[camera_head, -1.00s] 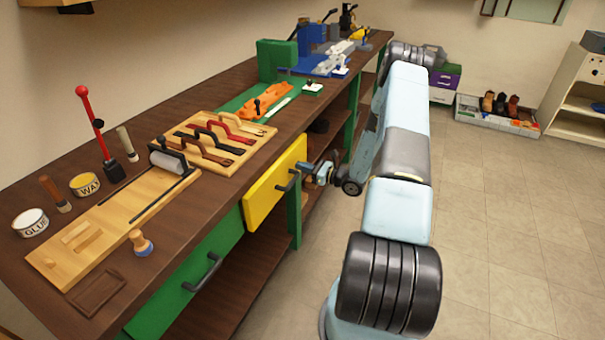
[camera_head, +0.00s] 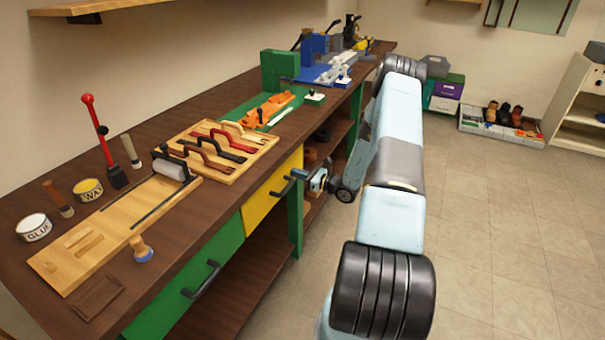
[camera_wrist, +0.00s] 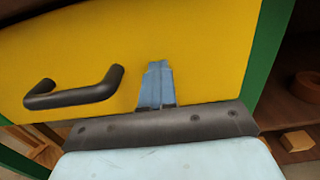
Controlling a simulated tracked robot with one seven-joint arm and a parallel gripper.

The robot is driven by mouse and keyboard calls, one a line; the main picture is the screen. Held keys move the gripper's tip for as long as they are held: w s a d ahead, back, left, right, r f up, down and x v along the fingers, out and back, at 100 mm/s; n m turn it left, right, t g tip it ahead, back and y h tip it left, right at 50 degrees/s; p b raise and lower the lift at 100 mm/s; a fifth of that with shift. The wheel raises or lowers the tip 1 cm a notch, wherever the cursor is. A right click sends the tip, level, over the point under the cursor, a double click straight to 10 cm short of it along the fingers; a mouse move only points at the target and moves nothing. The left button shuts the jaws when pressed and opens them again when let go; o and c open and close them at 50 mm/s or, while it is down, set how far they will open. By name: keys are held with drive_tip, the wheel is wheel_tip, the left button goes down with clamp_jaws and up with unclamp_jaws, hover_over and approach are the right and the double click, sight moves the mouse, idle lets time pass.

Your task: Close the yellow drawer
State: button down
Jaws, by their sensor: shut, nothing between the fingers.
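The yellow drawer (camera_head: 262,200) is in the bench's front, beyond the green drawer (camera_head: 195,268). Its front looks about flush with the bench; I cannot tell if a small gap remains. In the wrist view the yellow front (camera_wrist: 200,55) fills most of the picture, with its black bar handle (camera_wrist: 75,92) at the left. My gripper (camera_wrist: 156,85) is shut and empty, its blue fingertips at the yellow front, right of the handle. It appears touching the front. In the head view my gripper (camera_head: 300,176) is small and partly hidden near the drawer's right edge.
A green bench leg (camera_head: 295,215) stands right of the drawer, with open shelves behind. The tiled floor (camera_head: 500,240) to the right is clear.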

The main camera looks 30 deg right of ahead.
drive_tip(key=v, duration=1.4)
drive_tip(key=s+a+r+n+g, duration=0.3)
drive_tip(key=a+r+n+g, duration=0.3)
drive_tip(key=a+r+n, duration=0.5)
drive_tip(key=s+a+r+n+g, duration=0.45)
drive_tip(key=a+r+g, duration=0.35)
drive_tip(key=r, duration=0.8)
drive_tip(key=s+a+r+n+t+h, duration=0.2)
drive_tip(key=s+r+n+h, duration=0.3)
drive_tip(key=s+r, duration=0.3)
drive_tip(key=s+a+r+n+t+h, duration=0.3)
drive_tip(key=s+r+n+h, duration=0.2)
drive_tip(key=s, duration=0.9)
drive_tip(key=shift+s+r+n+h, duration=0.2)
drive_tip(key=shift+r+n+h, duration=0.2)
drive_tip(key=shift+r+n, duration=1.4)
drive_tip(key=shift+a+r+m, duration=0.1)
drive_tip(key=shift+r+m, duration=0.2)
drive_tip(key=shift+m, duration=0.05)
